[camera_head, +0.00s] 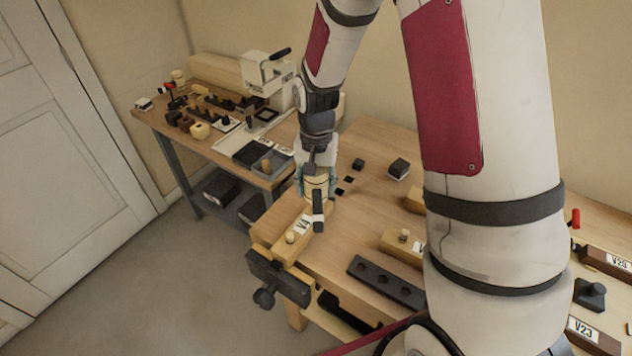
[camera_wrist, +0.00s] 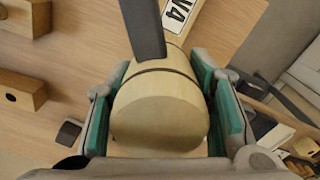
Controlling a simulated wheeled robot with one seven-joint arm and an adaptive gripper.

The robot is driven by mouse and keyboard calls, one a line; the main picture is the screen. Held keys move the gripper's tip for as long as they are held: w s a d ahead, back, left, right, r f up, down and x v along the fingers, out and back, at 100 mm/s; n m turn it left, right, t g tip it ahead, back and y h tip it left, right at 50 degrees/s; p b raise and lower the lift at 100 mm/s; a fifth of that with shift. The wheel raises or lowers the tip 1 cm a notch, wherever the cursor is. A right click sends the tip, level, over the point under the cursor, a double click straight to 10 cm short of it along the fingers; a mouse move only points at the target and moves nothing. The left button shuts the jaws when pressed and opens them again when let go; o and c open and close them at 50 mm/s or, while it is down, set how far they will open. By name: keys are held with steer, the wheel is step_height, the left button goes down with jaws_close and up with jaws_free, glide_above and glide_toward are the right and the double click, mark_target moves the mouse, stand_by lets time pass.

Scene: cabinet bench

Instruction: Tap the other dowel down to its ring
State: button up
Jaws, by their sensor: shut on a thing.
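My gripper (camera_wrist: 165,105) is shut on a mallet-like tool. Its fat, pale wooden part (camera_wrist: 160,115), with a thin dark band, sits between the green finger pads. A dark bar (camera_wrist: 143,28) sticks out from it; this bar also shows in the head view (camera_head: 318,210), over the block. The pale wooden block marked V4 (camera_head: 277,250) lies at the bench's near left corner, at a dark vise (camera_head: 277,275). A short pale dowel (camera_head: 290,237) stands on its near end, apart from the tool. No ring is readable on it. The block's far end is hidden by the tool and gripper; I see no second dowel there.
Another wooden block with a peg (camera_head: 403,237) and a dark holed bar (camera_head: 385,283) lie to the right on the bench. Small dark blocks (camera_head: 398,168) lie farther back. A side table (camera_head: 205,140) with many items stands at the left. My arm hides the bench's right part.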

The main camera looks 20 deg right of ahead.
step_height(320, 180, down, 2)
steer(key=shift+w+f+b, duration=0.1)
steer(key=shift+f+b, duration=0.1)
steer(key=shift+b, duration=0.15)
steer(key=shift+r, duration=0.1)
steer(key=shift+r+p, duration=0.55)
steer(key=shift+r, duration=0.45)
steer(key=shift+f+b, duration=0.45)
steer(key=shift+f, duration=0.95)
steer(key=shift+r+p, duration=0.5)
steer(key=shift+r, duration=0.6)
